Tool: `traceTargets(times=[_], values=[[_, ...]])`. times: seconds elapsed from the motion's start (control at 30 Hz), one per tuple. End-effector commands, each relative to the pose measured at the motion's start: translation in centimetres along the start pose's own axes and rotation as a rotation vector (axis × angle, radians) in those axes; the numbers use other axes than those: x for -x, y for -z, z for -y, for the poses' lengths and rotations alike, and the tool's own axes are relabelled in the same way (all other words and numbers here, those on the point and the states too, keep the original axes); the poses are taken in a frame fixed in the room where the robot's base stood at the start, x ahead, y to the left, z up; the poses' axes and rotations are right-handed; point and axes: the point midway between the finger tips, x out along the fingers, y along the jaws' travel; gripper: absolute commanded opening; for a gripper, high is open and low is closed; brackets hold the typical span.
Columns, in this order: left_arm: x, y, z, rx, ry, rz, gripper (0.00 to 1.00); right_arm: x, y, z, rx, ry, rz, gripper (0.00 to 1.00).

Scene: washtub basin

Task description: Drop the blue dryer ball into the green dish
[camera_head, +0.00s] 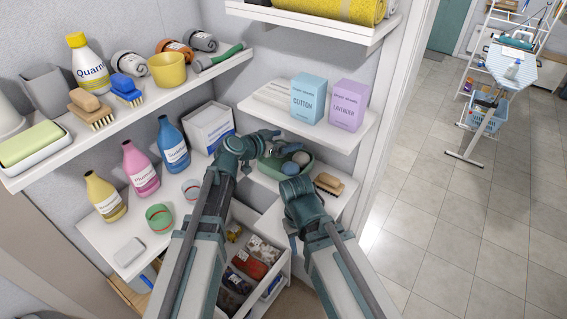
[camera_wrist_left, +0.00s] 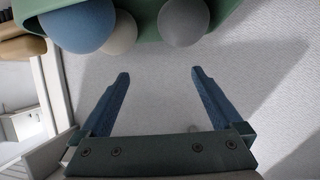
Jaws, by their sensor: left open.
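The green dish (camera_head: 304,172) stands on the lower white shelf at the back. The blue dryer ball (camera_head: 289,168) sits in it beside a beige ball (camera_head: 301,158) and a grey ball, partly hidden by my left gripper in the head view. In the left wrist view the blue ball (camera_wrist_left: 82,24), beige ball (camera_wrist_left: 117,34) and grey ball (camera_wrist_left: 183,20) show at the dish's rim (camera_wrist_left: 225,12). My left gripper (camera_wrist_left: 159,73) is open and empty, close to the dish; it also shows in the head view (camera_head: 272,136). My right arm's wrist is right of it; its fingertips cannot be made out.
A wooden brush (camera_head: 329,183) lies right of the dish. Cotton (camera_head: 308,98) and lavender (camera_head: 348,105) boxes stand on a shelf above. Bottles and a white box (camera_head: 208,127) are left. An open drawer (camera_head: 285,275) with packets is below.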

Motion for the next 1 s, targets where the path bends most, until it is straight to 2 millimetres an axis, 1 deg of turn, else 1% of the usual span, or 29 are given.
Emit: traceTargets(times=[0.17, 0.4, 0.5, 0.6, 0.7, 0.8, 1.0], values=[[3.3, 0.3, -0.2, 0.001, 0.002, 0.0, 1.0, 1.5, -0.1, -0.1, 0.0, 0.0, 0.0, 0.5], [8.6, 0.3, -0.2, 0.001, 0.003, 0.0, 1.0, 3.5, -0.2, -0.3, -0.001, 0.0, 0.0, 0.5], [10.4, 0.2, -0.1, 0.002, 0.003, 0.0, 1.0, 4.2, -0.2, -0.4, -0.002, 0.001, 0.0, 0.5], [11.8, 0.2, -0.1, 0.001, 0.002, 0.0, 1.0, 4.7, -0.3, -0.4, -0.004, 0.001, 0.0, 0.5], [12.7, 0.1, -0.1, 0.001, 0.001, 0.0, 1.0, 5.0, -0.3, -0.5, -0.005, 0.001, 0.0, 0.5], [13.3, 0.1, -0.1, 0.001, 0.0, 0.0, 1.0, 5.1, -0.3, -0.5, -0.006, 0.001, 0.0, 0.5], [13.5, 0.0, 0.0, 0.0, 0.0, 0.0, 1.0, 5.1, -0.3, -0.5, -0.006, 0.001, 0.0, 0.5]])
